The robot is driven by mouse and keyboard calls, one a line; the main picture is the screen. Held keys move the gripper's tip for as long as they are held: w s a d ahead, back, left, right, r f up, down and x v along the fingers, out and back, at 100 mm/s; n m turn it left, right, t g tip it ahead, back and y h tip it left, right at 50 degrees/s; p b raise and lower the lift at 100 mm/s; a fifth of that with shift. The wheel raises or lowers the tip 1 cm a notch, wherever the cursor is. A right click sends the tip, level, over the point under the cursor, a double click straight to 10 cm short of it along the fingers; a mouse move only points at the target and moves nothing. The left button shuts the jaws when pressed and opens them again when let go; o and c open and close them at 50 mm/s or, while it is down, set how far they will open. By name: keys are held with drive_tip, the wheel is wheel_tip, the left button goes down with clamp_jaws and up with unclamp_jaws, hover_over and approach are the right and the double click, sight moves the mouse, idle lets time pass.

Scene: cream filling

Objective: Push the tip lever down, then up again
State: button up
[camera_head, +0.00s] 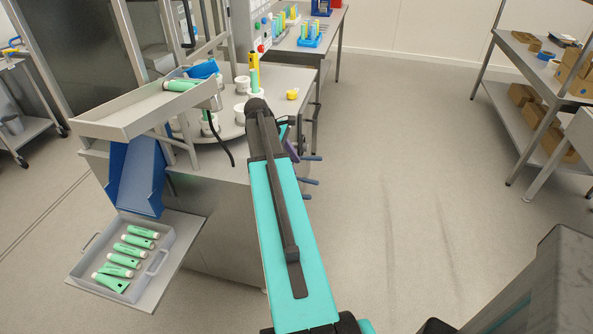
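The filling station is a grey metal bench (290,78) with a round table carrying several white cups (242,83). A thin black curved rod or cable (221,143) hangs over its front edge. I cannot tell whether this is the tip lever, and no other part is clearly that lever. My teal and black arm reaches up the middle of the view to the bench's right front. My gripper does not show clearly and seems hidden behind the arm. Small teal and purple pieces beside the arm cannot be told apart as gripper or fixture.
A grey sloping tray (125,120) holds a green tube (181,85). Below it are a blue chute (140,178) and a grey bin (82,268) with several green tubes. Several blue pegs (311,181) stick out right of my arm.

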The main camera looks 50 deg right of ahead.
drive_tip(key=shift+v, duration=1.75)
drive_tip(key=shift+f, duration=0.1)
